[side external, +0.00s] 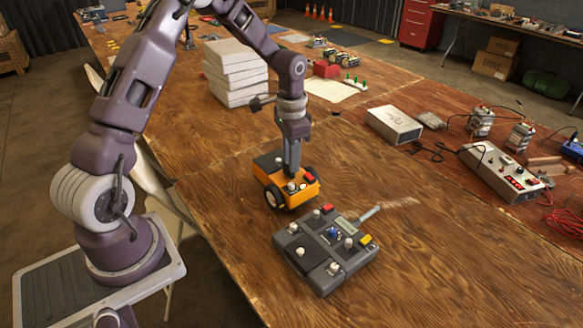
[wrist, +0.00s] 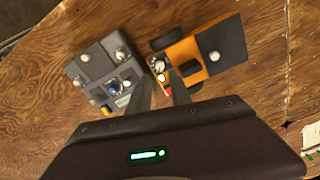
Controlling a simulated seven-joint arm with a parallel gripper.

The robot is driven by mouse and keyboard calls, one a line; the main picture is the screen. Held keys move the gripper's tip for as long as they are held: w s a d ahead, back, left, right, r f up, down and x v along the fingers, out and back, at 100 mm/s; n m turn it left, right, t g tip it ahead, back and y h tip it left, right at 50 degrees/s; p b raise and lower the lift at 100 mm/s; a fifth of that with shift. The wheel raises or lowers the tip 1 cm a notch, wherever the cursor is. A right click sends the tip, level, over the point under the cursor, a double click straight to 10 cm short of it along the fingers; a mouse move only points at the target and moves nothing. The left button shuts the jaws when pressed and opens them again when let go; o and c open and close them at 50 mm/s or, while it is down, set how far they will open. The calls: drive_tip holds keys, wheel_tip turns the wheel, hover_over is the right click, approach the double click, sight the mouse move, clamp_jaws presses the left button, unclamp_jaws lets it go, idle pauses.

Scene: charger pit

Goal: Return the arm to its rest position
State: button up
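My gripper (side external: 291,172) points down above the orange wheeled charger unit (side external: 273,178), its fingertips close over a white knob on the unit's front end. In the wrist view, my gripper (wrist: 162,78) shows two dark fingers with a gap between them. The small knob (wrist: 158,64) and a red button (wrist: 168,90) of the orange unit (wrist: 190,50) show around that gap. I see nothing held between the fingers. My arm is bent over the table from its stand at the left.
A grey control box (side external: 325,250) with knobs and a handle stands just in front of the orange unit. Stacked white blocks (side external: 235,72) stand behind. A white box (side external: 394,124) and a power supply (side external: 502,170) stand at the right. Bare wooden table (side external: 440,250) lies at front right.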

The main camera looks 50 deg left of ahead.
drive_tip(key=s+d+r+t, duration=0.1)
drive_tip(key=s+d+r, duration=0.15)
drive_tip(key=r, duration=0.35)
drive_tip(key=s+d+r+n+t+y, duration=0.1)
drive_tip(key=s+d+r, duration=0.1)
drive_tip(key=s+r, duration=0.3)
drive_tip(key=s+d+r+t, duration=0.1)
drive_tip(key=s+d+r, duration=0.2)
drive_tip(key=r, duration=0.4)
drive_tip(key=s+d+r+n+t, duration=0.1)
drive_tip(key=s+d, duration=0.1)
drive_tip(key=s, duration=0.6)
drive_tip(key=s+d+r+n+t+h, duration=0.1)
drive_tip(key=s+d+r, duration=0.1)
drive_tip(key=s, duration=0.6)
drive_tip(key=shift+d+t, duration=0.3)
drive_tip(key=shift+d, duration=0.5)
